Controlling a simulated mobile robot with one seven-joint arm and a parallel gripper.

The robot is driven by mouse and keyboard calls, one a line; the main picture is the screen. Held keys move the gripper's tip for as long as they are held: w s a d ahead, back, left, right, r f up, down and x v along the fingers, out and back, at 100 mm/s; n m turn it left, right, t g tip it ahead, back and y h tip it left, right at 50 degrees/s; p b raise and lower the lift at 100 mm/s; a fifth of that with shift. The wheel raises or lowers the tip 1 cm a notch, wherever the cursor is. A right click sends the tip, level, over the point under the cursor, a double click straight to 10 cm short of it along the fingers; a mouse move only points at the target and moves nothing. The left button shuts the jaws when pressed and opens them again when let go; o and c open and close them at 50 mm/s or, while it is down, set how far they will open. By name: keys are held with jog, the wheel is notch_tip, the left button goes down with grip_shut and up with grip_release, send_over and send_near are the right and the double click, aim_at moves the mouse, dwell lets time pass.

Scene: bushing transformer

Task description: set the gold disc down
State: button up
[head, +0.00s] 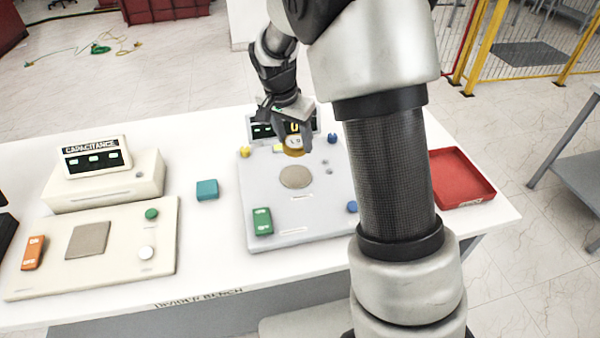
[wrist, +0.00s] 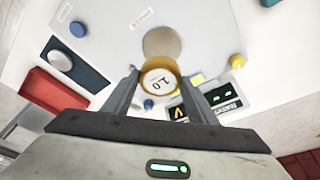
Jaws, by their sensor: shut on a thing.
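The gold disc (head: 294,145) has a white top face with a dark marking. My gripper (head: 291,138) is shut on it, above the light grey board. In the wrist view the gold disc (wrist: 158,78) sits between the two fingertips of my gripper (wrist: 158,80), its face reading "1.0". A round tan pad (head: 295,177) lies on the board, nearer the front than the disc in the head view; it also shows in the wrist view (wrist: 162,42). The disc appears apart from the pad; its height above the board is hard to tell.
The grey board (head: 325,215) carries a green block (head: 262,221), blue and yellow knobs and a small display. A teal block (head: 207,190) and the capacitance unit (head: 105,180) stand to the left. A red tray (head: 462,178) is at the right. My arm hides part of the board's right side.

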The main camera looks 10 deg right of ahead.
notch_tip(320, 180, down, 10)
jog(key=shift+r+p, duration=0.15)
jog(key=shift+p, duration=0.15)
jog(key=shift+f, duration=0.2)
jog(key=o, duration=1.3)
jog(key=shift+r, duration=0.1)
